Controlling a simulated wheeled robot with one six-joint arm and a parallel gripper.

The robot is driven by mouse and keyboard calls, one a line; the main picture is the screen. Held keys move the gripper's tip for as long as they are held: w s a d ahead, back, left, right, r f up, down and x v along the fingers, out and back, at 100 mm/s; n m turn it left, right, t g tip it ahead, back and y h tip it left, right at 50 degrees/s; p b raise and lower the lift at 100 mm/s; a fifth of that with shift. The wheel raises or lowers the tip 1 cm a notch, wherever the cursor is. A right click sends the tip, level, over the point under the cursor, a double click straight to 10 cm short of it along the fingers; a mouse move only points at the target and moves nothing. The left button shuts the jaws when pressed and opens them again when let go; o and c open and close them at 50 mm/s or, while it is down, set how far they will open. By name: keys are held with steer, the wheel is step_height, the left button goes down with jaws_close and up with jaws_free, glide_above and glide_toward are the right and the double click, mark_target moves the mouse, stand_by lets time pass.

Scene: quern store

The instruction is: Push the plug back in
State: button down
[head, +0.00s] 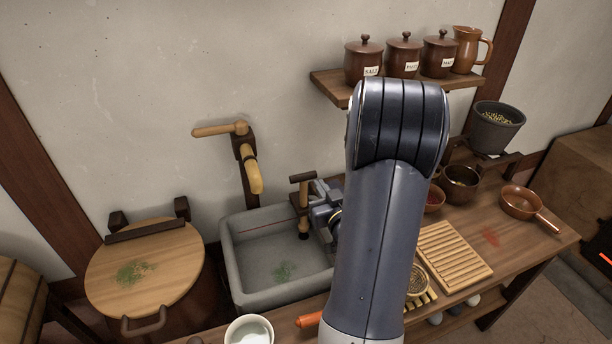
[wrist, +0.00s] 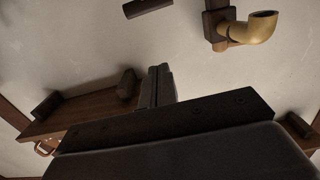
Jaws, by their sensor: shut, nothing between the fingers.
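A wooden T-handled piece (head: 303,203), which looks like the plug, stands upright at the right end of the grey stone sink (head: 229,262). Its foot looks close to the sink's right side; whether it sits in a hole, I cannot tell. My gripper (head: 321,190) is just right of its stem, partly hidden by my own arm; touching or apart, I cannot tell. In the wrist view my gripper (wrist: 158,85) is shut and empty, with wall behind it. The plug cannot be made out for sure there.
A wooden spout (head: 252,170) hangs over the sink's back; it also shows in the wrist view (wrist: 262,27). Green bits lie in the sink. A lidded tub (head: 165,265) stands left, a white bowl (head: 248,331) in front. A slatted board (head: 455,257) and bowls crowd the right.

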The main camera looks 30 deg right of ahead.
steer(key=p, duration=0.3)
glide_above(304, 184)
steer(key=s, duration=0.3)
steer(key=shift+w+a+f+p, duration=0.1)
steer(key=shift+w+f+p, duration=0.1)
steer(key=shift+f, duration=0.55)
steer(key=shift+w+a+f+p, duration=0.1)
steer(key=shift+w+f, duration=0.1)
steer(key=shift+f, duration=0.5)
steer(key=shift+w+f+p, duration=0.15)
steer(key=shift+w+f, duration=0.05)
steer(key=shift+f, duration=0.55)
steer(key=shift+f, duration=0.15)
step_height(304, 184, down, 4)
steer(key=b, duration=0.5)
steer(key=shift+b, duration=0.3)
